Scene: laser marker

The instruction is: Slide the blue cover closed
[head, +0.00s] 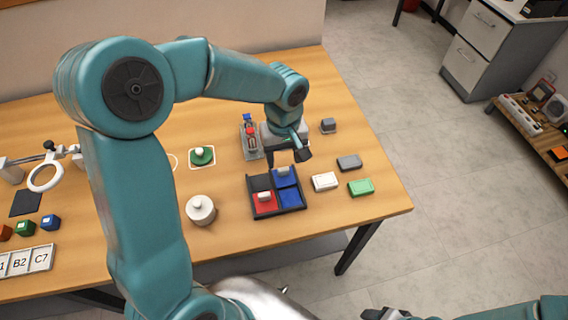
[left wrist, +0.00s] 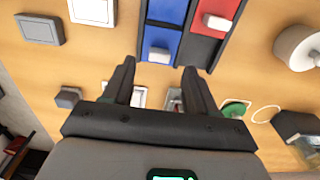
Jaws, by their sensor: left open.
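A dark tray (head: 277,213) on the table holds blue and red panels. The blue cover (head: 284,180) is in its far right part and has a white handle; the near right part is also blue. In the left wrist view the blue cover (left wrist: 161,37) and its handle (left wrist: 158,54) are just beyond my fingertips. My left gripper (head: 287,157) is open and empty, above the far edge of the tray. It also shows in the left wrist view (left wrist: 158,69). The handle lines up with the gap between the fingers. Part of my right arm shows at the bottom right; its gripper is unclear.
A red cover (head: 264,203) with a white handle sits in the near left part of the tray. White (head: 324,182), grey (head: 349,162) and green (head: 361,187) blocks lie right of it. A white round pot (head: 200,211) and a green knob (head: 202,155) stand left.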

